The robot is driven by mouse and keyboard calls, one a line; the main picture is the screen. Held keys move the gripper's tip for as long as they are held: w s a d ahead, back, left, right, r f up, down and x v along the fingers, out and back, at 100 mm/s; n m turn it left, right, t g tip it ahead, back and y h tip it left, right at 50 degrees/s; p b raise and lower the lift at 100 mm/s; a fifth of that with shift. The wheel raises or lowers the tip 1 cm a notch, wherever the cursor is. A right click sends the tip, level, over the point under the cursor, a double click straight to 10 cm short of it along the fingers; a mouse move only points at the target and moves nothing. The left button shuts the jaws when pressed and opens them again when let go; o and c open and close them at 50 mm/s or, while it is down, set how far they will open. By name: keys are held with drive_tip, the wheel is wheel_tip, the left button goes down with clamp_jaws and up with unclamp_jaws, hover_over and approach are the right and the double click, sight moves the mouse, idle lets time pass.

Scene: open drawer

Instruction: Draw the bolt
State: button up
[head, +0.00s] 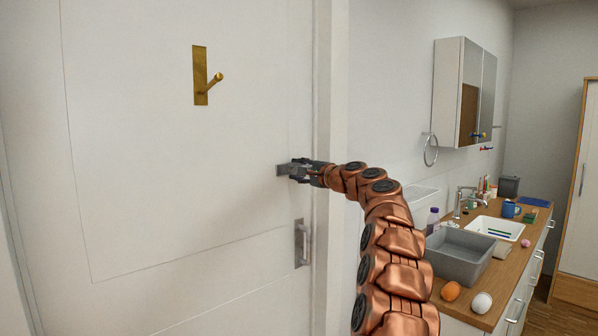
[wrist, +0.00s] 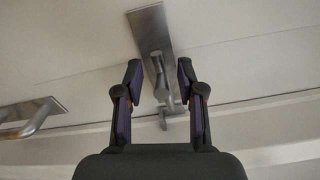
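The metal bolt (head: 282,170) is on the white door (head: 180,190) near its right edge, and my gripper hides most of it in the head view. In the wrist view the bolt's plate (wrist: 148,27) runs from the top toward the door edge, with a small knob (wrist: 157,72) standing out from it. My gripper (wrist: 158,68) is open, and its two fingers are on either side of the knob, with a visible gap on both sides. In the head view my gripper (head: 296,171) is close to the door face at the bolt.
A door handle (head: 303,243) is below the bolt; it shows at left in the wrist view (wrist: 38,116). A brass hook (head: 200,78) is higher on the door. The door frame (head: 328,200) is close right. A cluttered counter (head: 510,265) with a grey basin (head: 455,268) stands farther right.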

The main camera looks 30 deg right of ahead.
drive_tip(key=v, duration=1.2)
idle(0.4)
idle(0.4)
